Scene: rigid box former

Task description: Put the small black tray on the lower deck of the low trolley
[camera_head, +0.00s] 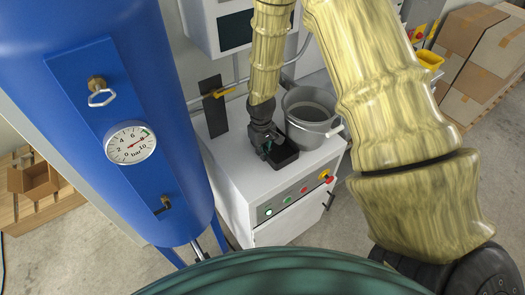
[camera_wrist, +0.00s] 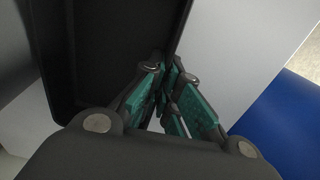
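The small black tray (camera_head: 284,157) is at the top of the white machine cabinet, near its front edge. My gripper (camera_head: 267,147) is at the tray's left side, pointing down. In the wrist view the tray (camera_wrist: 100,45) fills the upper left, and my gripper's green-padded fingertips (camera_wrist: 166,68) close together at its rim, one on each side of the thin wall. The tray looks empty. Whether it rests on the cabinet or is slightly raised, I cannot tell. I see no low trolley in either view.
A grey bucket (camera_head: 312,108) stands right beside the tray on the cabinet (camera_head: 235,178). A large blue tank (camera_head: 150,70) with a gauge stands at left. Cardboard boxes (camera_head: 478,60) are at upper right, an open box (camera_head: 35,182) at far left. Floor (camera_head: 100,255) shows free at lower left.

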